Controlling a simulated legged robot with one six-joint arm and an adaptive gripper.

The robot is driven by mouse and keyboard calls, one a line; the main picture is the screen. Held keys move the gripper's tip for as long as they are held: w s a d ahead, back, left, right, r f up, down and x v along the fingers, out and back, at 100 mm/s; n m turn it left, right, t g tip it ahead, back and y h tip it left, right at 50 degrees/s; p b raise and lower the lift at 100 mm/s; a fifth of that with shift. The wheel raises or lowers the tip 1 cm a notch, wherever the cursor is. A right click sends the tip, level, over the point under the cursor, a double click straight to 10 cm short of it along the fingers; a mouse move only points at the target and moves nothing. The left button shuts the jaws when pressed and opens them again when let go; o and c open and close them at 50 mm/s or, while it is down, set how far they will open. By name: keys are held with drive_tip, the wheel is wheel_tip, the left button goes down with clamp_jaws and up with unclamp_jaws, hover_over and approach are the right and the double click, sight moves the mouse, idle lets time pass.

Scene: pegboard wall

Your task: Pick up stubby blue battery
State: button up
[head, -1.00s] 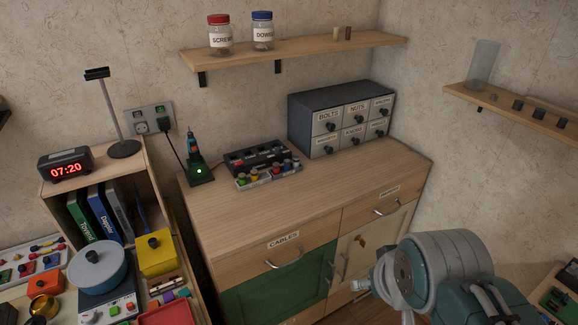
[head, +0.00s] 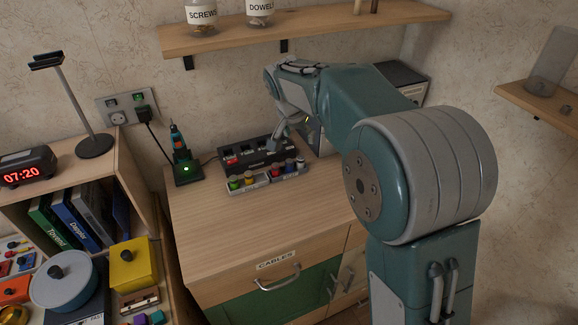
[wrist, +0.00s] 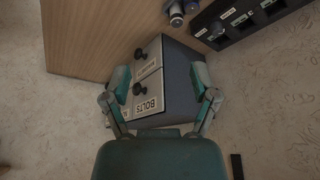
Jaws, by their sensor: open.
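Several small coloured batteries stand in a grey tray (head: 262,181) in front of the black charger (head: 245,155) on the cabinet top. A blue battery (head: 289,165) is near the tray's right end; I cannot tell its length for certain. A blue battery also shows at the top edge of the wrist view (wrist: 175,14), partly cut off beside another. My gripper (head: 294,135) is above the right end of the charger, partly hidden by my arm. In the wrist view my gripper (wrist: 160,77) is open and empty, its fingers framing the labelled drawer unit below.
The drawer unit (wrist: 182,80) lies under the gripper, just right of the charger. A shelf with jars (head: 290,28) crosses the wall above. A screwdriver in a stand (head: 180,155) is left of the charger. The front cabinet top (head: 240,220) is clear.

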drive_tip(key=m, duration=0.1)
approach(289, 160)
drive_tip(key=x, duration=1)
drive_tip(key=shift+f, duration=0.25)
clamp_jaws()
